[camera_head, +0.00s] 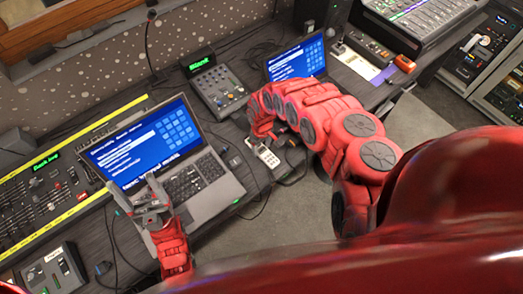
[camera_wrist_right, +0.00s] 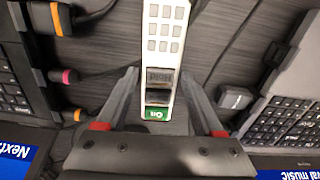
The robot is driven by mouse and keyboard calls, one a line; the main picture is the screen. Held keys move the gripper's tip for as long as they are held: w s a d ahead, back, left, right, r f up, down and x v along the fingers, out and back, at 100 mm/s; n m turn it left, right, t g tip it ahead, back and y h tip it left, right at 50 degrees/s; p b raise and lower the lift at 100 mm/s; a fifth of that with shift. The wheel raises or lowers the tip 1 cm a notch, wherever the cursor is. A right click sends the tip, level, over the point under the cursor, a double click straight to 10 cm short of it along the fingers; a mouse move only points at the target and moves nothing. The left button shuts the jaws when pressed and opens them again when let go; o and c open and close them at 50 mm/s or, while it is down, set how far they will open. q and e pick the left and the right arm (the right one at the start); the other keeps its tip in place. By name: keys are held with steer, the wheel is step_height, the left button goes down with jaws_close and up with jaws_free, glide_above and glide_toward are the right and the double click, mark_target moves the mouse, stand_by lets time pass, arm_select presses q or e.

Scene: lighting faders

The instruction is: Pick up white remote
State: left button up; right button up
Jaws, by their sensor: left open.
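The white remote (camera_head: 268,156) lies on the dark desk right of the large laptop, just below my right gripper (camera_head: 259,141). In the right wrist view the remote (camera_wrist_right: 164,38) has grey buttons, a dark section marked "Hold" and a green "On" end. The fingers of my right gripper (camera_wrist_right: 160,78) stand apart on either side of its lower part, with a gap visible on both sides. I cannot tell their exact height above the desk. My left gripper (camera_head: 150,203) is open and empty, in front of the large laptop's left side.
A large laptop (camera_head: 210,205) stands left of the remote, and a smaller laptop (camera_head: 297,62) is behind my right arm. A small mixer (camera_head: 218,88) sits between them. Cables and a small dark plug (camera_wrist_right: 235,98) lie near the remote. A lighting console (camera_head: 40,205) is at left.

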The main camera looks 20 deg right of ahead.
jaws_close()
steer(key=shift+w+r, duration=0.1)
steer(key=shift+r, duration=0.05)
